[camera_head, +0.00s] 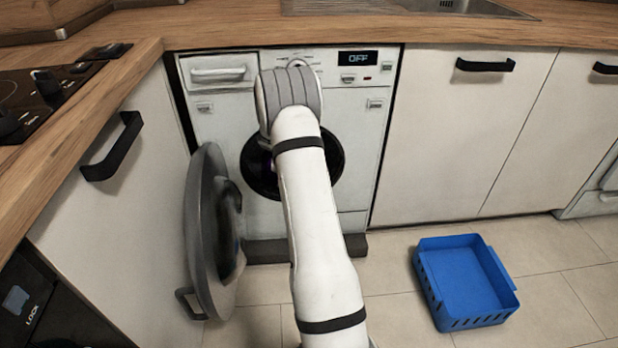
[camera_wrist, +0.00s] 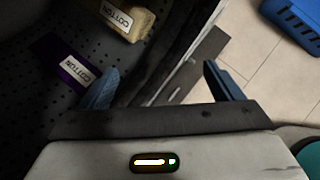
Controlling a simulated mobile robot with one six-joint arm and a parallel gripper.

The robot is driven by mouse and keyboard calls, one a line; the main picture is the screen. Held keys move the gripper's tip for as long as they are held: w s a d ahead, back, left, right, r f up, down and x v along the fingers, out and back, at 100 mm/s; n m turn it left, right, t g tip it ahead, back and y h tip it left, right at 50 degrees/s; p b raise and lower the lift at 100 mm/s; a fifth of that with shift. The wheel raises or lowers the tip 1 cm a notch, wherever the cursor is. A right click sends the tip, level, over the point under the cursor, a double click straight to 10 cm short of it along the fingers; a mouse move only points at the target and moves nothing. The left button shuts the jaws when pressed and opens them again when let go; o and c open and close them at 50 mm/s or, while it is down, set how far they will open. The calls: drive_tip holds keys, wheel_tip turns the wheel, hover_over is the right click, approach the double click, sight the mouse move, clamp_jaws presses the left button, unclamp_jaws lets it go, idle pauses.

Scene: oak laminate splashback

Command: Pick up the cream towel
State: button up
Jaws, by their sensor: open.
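The cream towel (camera_wrist: 128,18) lies inside the dark perforated washer drum (camera_wrist: 35,110), at the top of the wrist view. It is bunched and carries a white COTTON tag. My gripper (camera_wrist: 161,66) is open, with one finger at each side and nothing visible between them. The towel is ahead of the fingers, up and to the left of the gap, and looks apart from them. In the head view my arm covers much of the washing machine's (camera_head: 365,130) opening, so the gripper and towel are hidden there.
A purple cloth (camera_wrist: 66,72) with a COTTON tag lies in the drum near my left finger. The washer's round door (camera_head: 212,240) stands open to the left. A blue basket (camera_head: 460,275) sits on the floor at right, with clear tiles around it.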

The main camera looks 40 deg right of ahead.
drive_tip(key=w+d+f+n+t, duration=0.1)
drive_tip(key=w+d+f+n, duration=0.2)
drive_tip(key=w+n, duration=0.1)
drive_tip(key=w+d+f+n+t+h, duration=0.1)
drive_tip(key=w+d+f+n, duration=0.2)
drive_tip(key=w+f+n, duration=0.1)
drive_tip(key=w+d+f+n+t+h, duration=0.1)
drive_tip(key=w+d+f+n+t, duration=0.1)
drive_tip(key=w+n, duration=0.3)
drive_tip(key=shift+d+f, duration=0.75)
drive_tip(key=shift+d, duration=0.05)
drive_tip(key=x, duration=0.1)
drive_tip(key=b+x, duration=0.1)
drive_tip(key=x, duration=0.1)
drive_tip(key=b+x, duration=0.1)
drive_tip(key=x, duration=0.1)
drive_tip(key=shift+s+d, duration=0.15)
drive_tip(key=shift+s, duration=0.1)
drive_tip(key=shift+w+d+f+b, duration=0.25)
drive_tip(key=shift+w+d+b, duration=0.1)
drive_tip(key=shift+d+b, duration=0.1)
drive_tip(key=shift+c, duration=0.4)
drive_tip(key=c, duration=1.1)
